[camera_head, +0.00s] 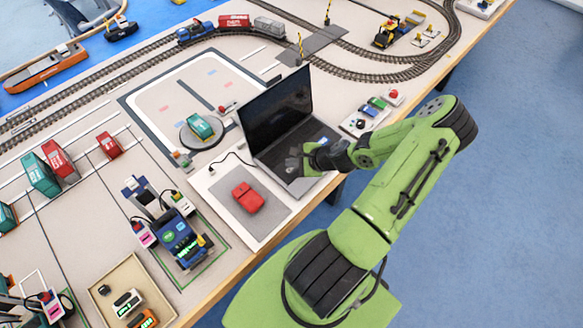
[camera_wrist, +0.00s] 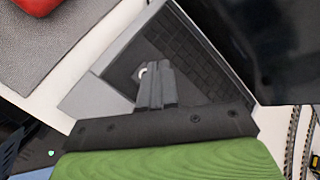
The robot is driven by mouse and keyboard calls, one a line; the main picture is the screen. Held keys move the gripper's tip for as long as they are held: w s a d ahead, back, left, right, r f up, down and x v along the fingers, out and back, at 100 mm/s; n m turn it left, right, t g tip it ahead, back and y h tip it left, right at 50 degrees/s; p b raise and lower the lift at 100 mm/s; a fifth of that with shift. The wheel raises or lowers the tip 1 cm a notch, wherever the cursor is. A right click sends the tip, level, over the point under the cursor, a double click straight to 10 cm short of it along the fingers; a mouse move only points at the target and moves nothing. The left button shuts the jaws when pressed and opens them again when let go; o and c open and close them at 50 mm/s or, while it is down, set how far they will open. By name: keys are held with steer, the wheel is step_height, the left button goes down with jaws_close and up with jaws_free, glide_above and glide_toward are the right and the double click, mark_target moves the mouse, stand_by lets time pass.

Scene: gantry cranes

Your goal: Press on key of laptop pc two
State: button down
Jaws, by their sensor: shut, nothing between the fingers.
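An open laptop (camera_head: 276,118) stands near the table's right edge, its dark screen raised at the back. Its keyboard (camera_wrist: 205,62) shows in the wrist view, with the black screen (camera_wrist: 280,40) at the right. My gripper (camera_head: 306,160) is over the front left part of the laptop's base. In the wrist view my gripper (camera_wrist: 157,72) is shut and empty, its fingertips over the laptop beside a small round light spot. I cannot tell whether the tips touch the surface. The fingers and wrist hide part of the base.
A red mouse (camera_head: 248,197) lies on a grey pad (camera_head: 268,222) left of the laptop. A panel with coloured switches (camera_head: 366,117) stands to the right. Model cranes, containers and railway track (camera_head: 370,76) fill the table (camera_head: 245,262). Blue floor is open at the right.

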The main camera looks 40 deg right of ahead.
mark_target(293, 170)
steer(key=shift+f, duration=0.35)
steer(key=shift+f+b, duration=0.4)
steer(key=shift+b, duration=0.05)
stand_by(0.4)
steer(key=shift+r+p, duration=0.85)
steer(key=shift+r, duration=0.05)
step_height(293, 170, up, 6)
steer(key=p, duration=0.5)
